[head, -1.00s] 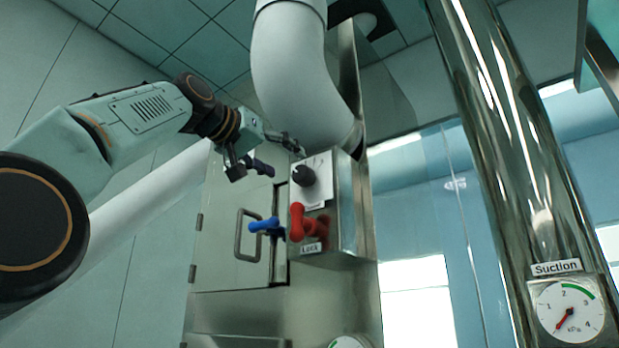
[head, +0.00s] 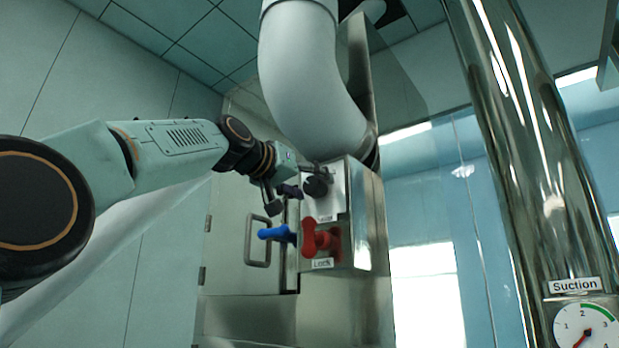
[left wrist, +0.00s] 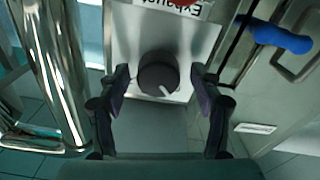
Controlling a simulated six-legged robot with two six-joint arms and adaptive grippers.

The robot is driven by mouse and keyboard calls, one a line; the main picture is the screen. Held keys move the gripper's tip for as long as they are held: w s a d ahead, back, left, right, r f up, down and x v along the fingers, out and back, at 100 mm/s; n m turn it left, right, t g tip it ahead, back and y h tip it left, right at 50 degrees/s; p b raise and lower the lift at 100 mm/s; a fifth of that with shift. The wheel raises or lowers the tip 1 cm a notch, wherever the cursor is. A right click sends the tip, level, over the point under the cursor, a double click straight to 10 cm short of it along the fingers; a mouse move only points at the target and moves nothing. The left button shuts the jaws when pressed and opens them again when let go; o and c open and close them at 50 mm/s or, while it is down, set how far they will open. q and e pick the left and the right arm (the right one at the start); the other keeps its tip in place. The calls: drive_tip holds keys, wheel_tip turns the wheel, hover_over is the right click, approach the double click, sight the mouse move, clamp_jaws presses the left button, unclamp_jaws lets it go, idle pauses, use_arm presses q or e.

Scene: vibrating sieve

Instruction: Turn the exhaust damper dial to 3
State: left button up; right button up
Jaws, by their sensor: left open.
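The exhaust damper dial (head: 317,187) is a dark round knob on a pale plate (head: 334,190) on the front of a steel box. In the left wrist view the dial (left wrist: 158,73) shows a white pointer mark at its lower right, and the Exhaust label (left wrist: 172,4) appears upside down at the top edge. The scale numbers cannot be read. My left gripper (head: 302,181) is at the dial in the head view. In the left wrist view the open left gripper (left wrist: 160,88) has one finger on either side of the dial, with gaps visible. My right gripper is not in view.
Below the dial are a red handle (head: 318,238) over a Lock label (head: 322,263) and a blue handle (head: 277,233). A cabinet door handle (head: 258,242) is to their left. A white duct (head: 312,80) rises above the box. A steel column with a Suction gauge (head: 586,328) stands right.

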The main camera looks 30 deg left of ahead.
use_arm(q)
drive_tip(key=shift+w+a+f, duration=0.1)
drive_tip(key=shift+w+f, duration=0.1)
drive_tip(key=shift+w, duration=0.25)
drive_tip(key=shift+w+f, duration=0.1)
drive_tip(key=shift+w, duration=0.2)
drive_tip(key=shift+s+d, duration=0.15)
drive_tip(key=shift+d, duration=0.15)
drive_tip(key=shift+c, duration=0.3)
drive_tip(key=shift+s+d+r, duration=0.1)
drive_tip(key=shift+s+r, duration=0.25)
drive_tip(key=shift+s, duration=0.3)
drive_tip(key=c, duration=0.3)
drive_tip(key=shift+c, duration=0.8)
drive_tip(key=shift+w+a+f, duration=0.1)
drive_tip(key=shift+a, duration=0.2)
drive_tip(key=shift+c, duration=0.7)
drive_tip(key=shift+w+d+f, duration=0.1)
drive_tip(key=shift+w+f, duration=0.05)
drive_tip(key=shift+w, duration=0.05)
drive_tip(key=c, duration=0.5)
